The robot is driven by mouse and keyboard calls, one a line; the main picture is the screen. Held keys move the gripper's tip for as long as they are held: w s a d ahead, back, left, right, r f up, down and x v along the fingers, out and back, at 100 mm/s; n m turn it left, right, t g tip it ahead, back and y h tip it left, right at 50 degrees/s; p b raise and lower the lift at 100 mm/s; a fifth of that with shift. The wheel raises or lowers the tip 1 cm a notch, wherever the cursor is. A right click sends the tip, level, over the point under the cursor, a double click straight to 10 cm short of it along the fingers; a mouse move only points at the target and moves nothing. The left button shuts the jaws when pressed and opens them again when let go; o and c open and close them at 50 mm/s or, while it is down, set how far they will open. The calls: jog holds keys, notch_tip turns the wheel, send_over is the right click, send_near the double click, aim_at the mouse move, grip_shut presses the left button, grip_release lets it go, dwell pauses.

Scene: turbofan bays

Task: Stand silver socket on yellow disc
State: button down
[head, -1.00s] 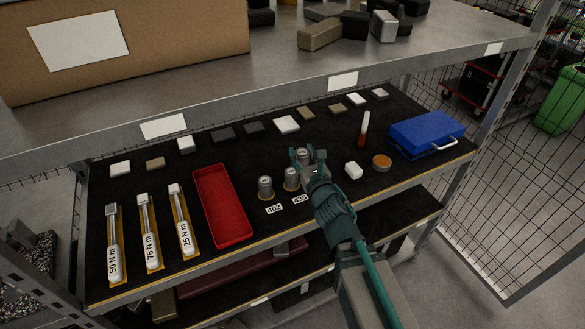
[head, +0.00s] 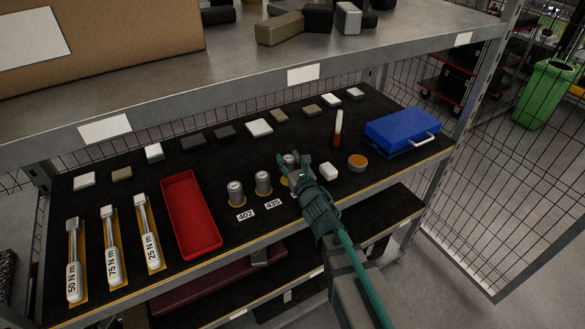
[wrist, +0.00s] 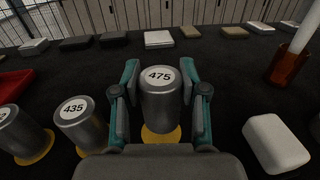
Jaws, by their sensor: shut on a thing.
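A silver socket marked 475 (wrist: 159,98) is upright between the two fingers of my gripper (wrist: 160,88), which is shut on it. In the head view the socket (head: 289,160) shows at the tip of my gripper (head: 293,166). A yellow disc (wrist: 161,136) lies under the socket, its near part visible in the wrist view; it also peeks out beside my gripper in the head view (head: 285,181). I cannot tell whether the socket touches the disc. My fingers hide the socket's sides.
A silver socket marked 435 (wrist: 80,122) stands on its own yellow disc close on the left, with another socket (head: 236,194) beyond it. A white block (wrist: 275,143) lies to the right. A red tray (head: 191,217) and blue case (head: 401,131) are farther off. The upper shelf overhangs behind.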

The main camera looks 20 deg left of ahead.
notch_tip(320, 180, down, 2)
jog(key=shift+f+b, duration=0.1)
jog(key=shift+b, duration=0.3)
jog(key=shift+s+a+f, duration=0.1)
jog(key=shift+s+f, duration=0.05)
jog(key=shift+f+b, duration=0.1)
jog(key=shift+b, duration=0.2)
jog(key=c, duration=0.6)
grip_release()
